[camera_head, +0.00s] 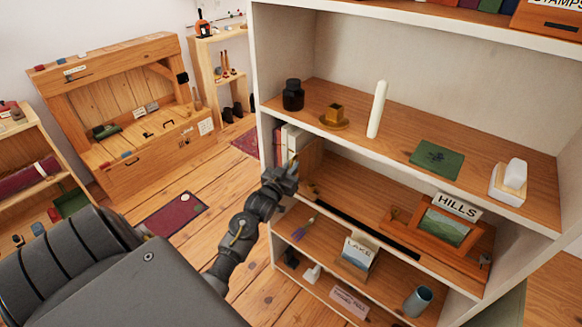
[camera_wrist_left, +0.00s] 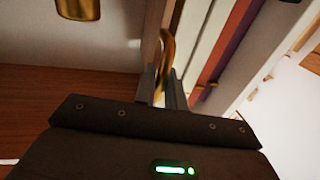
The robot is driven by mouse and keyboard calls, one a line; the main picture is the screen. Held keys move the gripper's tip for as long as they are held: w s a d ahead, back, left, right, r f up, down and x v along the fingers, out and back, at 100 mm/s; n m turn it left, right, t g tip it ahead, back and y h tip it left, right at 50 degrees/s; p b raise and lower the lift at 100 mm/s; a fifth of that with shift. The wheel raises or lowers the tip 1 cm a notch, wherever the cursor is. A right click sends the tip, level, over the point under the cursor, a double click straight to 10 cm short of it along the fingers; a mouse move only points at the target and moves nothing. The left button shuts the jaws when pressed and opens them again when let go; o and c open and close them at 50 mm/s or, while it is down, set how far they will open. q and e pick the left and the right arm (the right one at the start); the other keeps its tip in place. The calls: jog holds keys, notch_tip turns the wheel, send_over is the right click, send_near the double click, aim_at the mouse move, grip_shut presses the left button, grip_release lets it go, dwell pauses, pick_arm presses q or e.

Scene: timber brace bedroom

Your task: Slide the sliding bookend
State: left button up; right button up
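The sliding bookend (camera_head: 312,158) is a wooden upright at the left end of the middle shelf, beside a short row of books (camera_head: 288,143). In the left wrist view its wooden edge (camera_wrist_left: 152,30) shows beside a curved brass handle (camera_wrist_left: 167,50). My left gripper (camera_head: 287,172) is at the shelf's left front, in front of the books and bookend. In the left wrist view its fingers (camera_wrist_left: 164,88) are close together, with the brass handle between them. The gripper hides part of the books and bookend. My right gripper is not in view.
A framed picture with a HILLS sign (camera_head: 457,207) stands at the middle shelf's right; a dark slot runs along the shelf front. The upper shelf holds a black jar (camera_head: 293,95), a white candle (camera_head: 377,108) and a green book (camera_head: 437,158). The shelf's middle is mostly clear.

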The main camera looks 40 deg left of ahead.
pick_arm(q)
grip_shut()
